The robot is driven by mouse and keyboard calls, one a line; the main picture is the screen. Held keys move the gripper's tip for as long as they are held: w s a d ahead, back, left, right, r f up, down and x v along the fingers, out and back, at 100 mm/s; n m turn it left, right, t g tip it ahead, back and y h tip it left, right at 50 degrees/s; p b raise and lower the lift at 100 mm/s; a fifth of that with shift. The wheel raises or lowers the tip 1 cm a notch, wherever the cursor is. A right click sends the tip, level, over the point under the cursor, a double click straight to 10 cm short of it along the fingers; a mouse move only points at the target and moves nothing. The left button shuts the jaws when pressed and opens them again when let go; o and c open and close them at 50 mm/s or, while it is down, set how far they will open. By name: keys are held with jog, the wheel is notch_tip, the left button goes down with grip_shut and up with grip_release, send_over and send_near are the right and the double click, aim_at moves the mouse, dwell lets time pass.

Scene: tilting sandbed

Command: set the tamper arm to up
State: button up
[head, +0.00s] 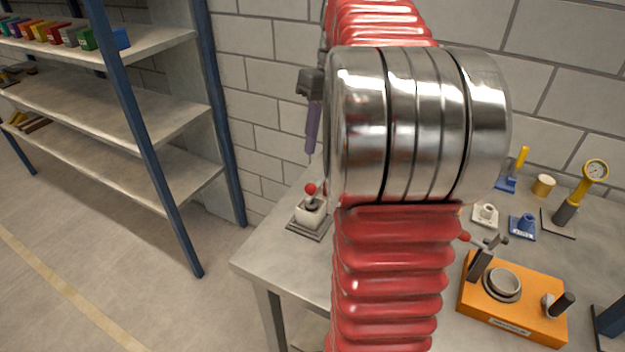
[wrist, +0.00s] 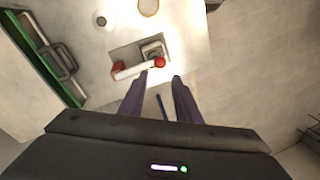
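A small white block with a red ball knob (head: 310,189) stands on a grey plate (head: 297,228) at the table's left end. In the wrist view a red knob (wrist: 159,62) shows just beyond my fingertips, with a second red part (wrist: 118,67) beside it. I cannot tell whether this is the tamper arm, nor its setting. An orange unit (head: 500,322) with a round cup and a red-tipped lever (head: 480,243) stands farther right. My gripper (wrist: 160,75) is open and empty, its fingers apart. In the head view a finger (head: 312,130) points down above the knob.
The grey table (head: 262,262) also holds a gauge on a yellow stem (head: 595,172), a blue-based piece (head: 523,226) and a white fitting (head: 486,213). Shelves (head: 120,115) stand at left. A block wall is behind. My arm hides the table's middle.

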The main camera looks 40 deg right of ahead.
aim_at(312, 184)
jog(key=f, duration=0.3)
jog(key=a+f, duration=0.1)
jog(key=f, duration=0.3)
jog(key=a+f, duration=0.1)
jog(key=f, duration=0.2)
jog(key=shift+w+f, duration=0.15)
jog(key=shift+f, duration=0.25)
jog(key=shift+c, duration=0.5)
grip_shut()
